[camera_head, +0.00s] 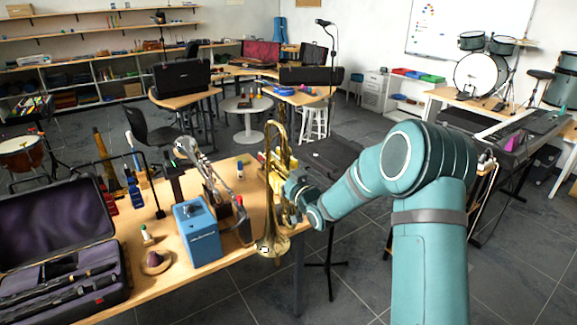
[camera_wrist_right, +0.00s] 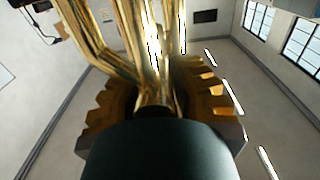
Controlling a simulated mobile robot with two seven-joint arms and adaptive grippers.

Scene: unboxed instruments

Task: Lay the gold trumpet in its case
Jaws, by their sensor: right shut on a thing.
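The gold trumpet (camera_head: 281,150) is upright at the right end of the wooden table, its bell (camera_head: 272,246) pointing down beside the table edge. My right gripper (camera_head: 291,197) is shut on its middle. In the right wrist view, gold trumpet tubes (camera_wrist_right: 135,45) rise between the toothed fingers of my right gripper (camera_wrist_right: 157,100). An open black case (camera_head: 50,225) with purple lining stands at the table's left end, with dark long pieces in its lower half. I cannot tell which case belongs to the trumpet. My left gripper is not in view.
A blue box (camera_head: 197,232), a brown cone-shaped mute (camera_head: 156,262) and a silver instrument (camera_head: 197,158) stand between the case and the trumpet. A black music stand (camera_head: 335,158) is behind my right arm. Other cases, one open with red lining (camera_head: 261,52), stand on rear tables.

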